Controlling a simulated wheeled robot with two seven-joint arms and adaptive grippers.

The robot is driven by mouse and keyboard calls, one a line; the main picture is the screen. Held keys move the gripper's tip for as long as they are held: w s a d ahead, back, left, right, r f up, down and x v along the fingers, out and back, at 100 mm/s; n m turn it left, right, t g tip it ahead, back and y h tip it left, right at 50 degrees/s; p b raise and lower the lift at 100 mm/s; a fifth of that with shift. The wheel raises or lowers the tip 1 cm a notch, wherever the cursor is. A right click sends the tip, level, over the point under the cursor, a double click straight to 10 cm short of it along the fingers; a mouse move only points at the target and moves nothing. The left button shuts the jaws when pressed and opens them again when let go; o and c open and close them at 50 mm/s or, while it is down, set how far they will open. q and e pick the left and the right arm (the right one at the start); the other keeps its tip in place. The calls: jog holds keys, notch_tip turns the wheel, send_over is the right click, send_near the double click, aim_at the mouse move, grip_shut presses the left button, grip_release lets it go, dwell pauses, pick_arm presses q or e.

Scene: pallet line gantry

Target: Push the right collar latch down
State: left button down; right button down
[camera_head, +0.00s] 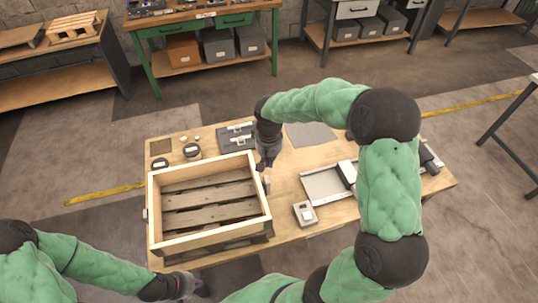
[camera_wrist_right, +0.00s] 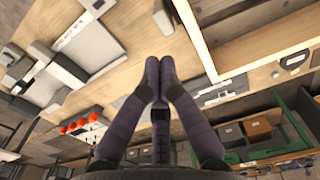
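The wooden pallet collar (camera_head: 207,240) sits on a slatted pallet (camera_head: 210,197) at the left of the workbench. The right collar latch (camera_head: 267,186) is a small pale piece on the outside of the collar's right wall; whether it is up or down is too small to tell. My right gripper (camera_head: 265,165) is just behind the latch, beside the collar's back right corner. In the wrist view its fingers (camera_wrist_right: 160,68) are together and empty. My left gripper (camera_head: 198,290) is in front of the bench.
A small grey box (camera_head: 305,213) and a pale tray frame (camera_head: 325,184) lie right of the collar. Dark round pieces (camera_head: 192,151) and a grey plate with fittings (camera_head: 236,137) lie behind it. Bare bench top (camera_head: 285,190) separates the collar and frame.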

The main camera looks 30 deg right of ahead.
aim_at(269, 180)
pick_arm(q)
jog(key=shift+f, duration=0.15)
pick_arm(e)
notch_tip(269, 180, down, 8)
dwell(0.5)
